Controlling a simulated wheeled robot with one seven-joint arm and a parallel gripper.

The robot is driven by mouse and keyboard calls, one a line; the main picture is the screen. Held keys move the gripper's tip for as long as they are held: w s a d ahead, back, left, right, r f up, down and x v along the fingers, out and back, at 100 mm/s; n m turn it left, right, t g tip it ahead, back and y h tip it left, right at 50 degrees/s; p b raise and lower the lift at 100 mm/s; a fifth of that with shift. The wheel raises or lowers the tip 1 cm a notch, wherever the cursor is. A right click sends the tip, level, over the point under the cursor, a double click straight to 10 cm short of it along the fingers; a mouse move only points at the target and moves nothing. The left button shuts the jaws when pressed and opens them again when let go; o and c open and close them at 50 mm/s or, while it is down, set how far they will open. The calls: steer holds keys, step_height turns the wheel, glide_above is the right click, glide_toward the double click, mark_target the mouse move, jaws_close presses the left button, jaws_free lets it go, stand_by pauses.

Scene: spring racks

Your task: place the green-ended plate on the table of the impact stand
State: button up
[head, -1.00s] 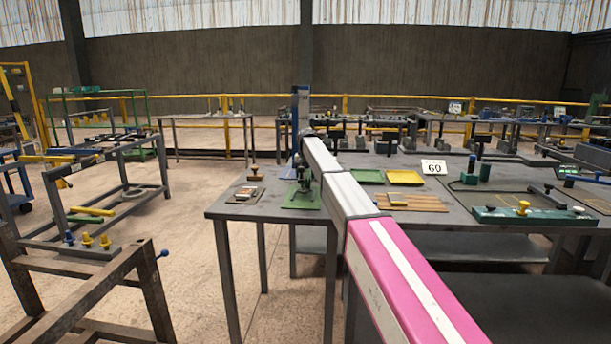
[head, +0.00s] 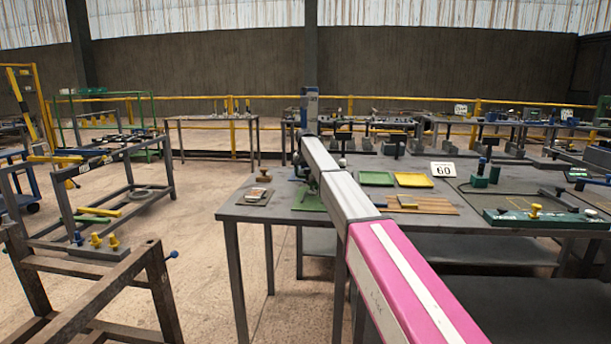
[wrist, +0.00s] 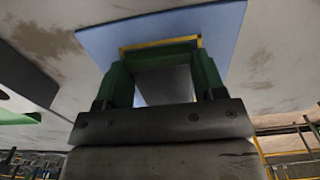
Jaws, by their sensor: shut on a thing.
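My gripper (wrist: 162,76) is shut in the wrist view, with a green finger on each side. In the head view my arm runs forward to the near table and mostly hides my gripper and the plate. The impact stand seems to be the upright with a blue top (head: 310,104) above a green base (head: 308,201); its table cannot be made out.
The grey bench (head: 270,212) also bears a green tray (head: 376,178), a yellow tray (head: 414,180), a slatted wooden board (head: 435,205) and a sign reading 60 (head: 443,170). A brown frame (head: 90,275) stands at front left. Open floor lies between it and the bench.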

mark_target(303, 174)
steer(key=shift+w+a, duration=0.1)
steer(key=shift+a, duration=0.05)
steer(key=o, duration=1.5)
step_height(303, 174, up, 8)
steer(key=shift+f, duration=0.25)
